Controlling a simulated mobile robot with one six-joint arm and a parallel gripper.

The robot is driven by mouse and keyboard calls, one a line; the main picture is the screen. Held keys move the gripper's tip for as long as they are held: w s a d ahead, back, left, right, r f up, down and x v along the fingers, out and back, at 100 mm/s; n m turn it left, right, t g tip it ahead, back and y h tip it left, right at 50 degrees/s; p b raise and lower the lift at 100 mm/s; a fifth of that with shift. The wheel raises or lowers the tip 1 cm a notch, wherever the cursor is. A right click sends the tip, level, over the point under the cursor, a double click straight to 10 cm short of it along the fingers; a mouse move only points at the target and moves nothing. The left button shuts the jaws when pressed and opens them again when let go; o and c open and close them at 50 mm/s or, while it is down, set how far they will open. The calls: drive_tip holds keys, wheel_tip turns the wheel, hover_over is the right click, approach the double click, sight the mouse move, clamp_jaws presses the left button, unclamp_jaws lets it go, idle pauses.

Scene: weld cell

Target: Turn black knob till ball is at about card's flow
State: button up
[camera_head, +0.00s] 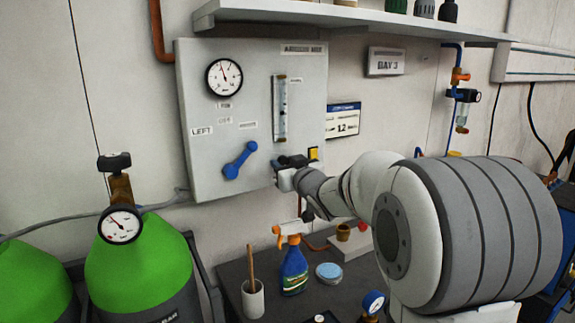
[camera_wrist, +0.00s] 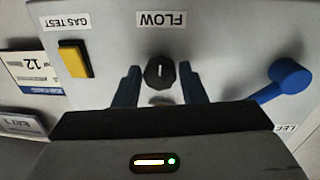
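My gripper (camera_head: 283,167) is at the panel's lower right, with one dark finger on each side of the knob. Gaps show between both fingers and the knob, so it is open. In the head view the gripper mostly hides the knob. The card (camera_head: 342,121) right of the panel reads 12.
A blue lever (camera_head: 240,160) is left of the knob, and a yellow GAS TEST button (camera_wrist: 75,58) is close by on the other side. A round gauge (camera_head: 224,77) is at the panel's upper left. Green cylinders (camera_head: 140,265) and a spray bottle (camera_head: 293,270) stand below.

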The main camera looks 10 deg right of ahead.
drive_tip(key=c, duration=0.6)
drive_tip(key=n+b, duration=0.3)
drive_tip(key=b, duration=0.1)
drive_tip(key=shift+f, duration=0.15)
drive_tip(key=o, duration=0.9)
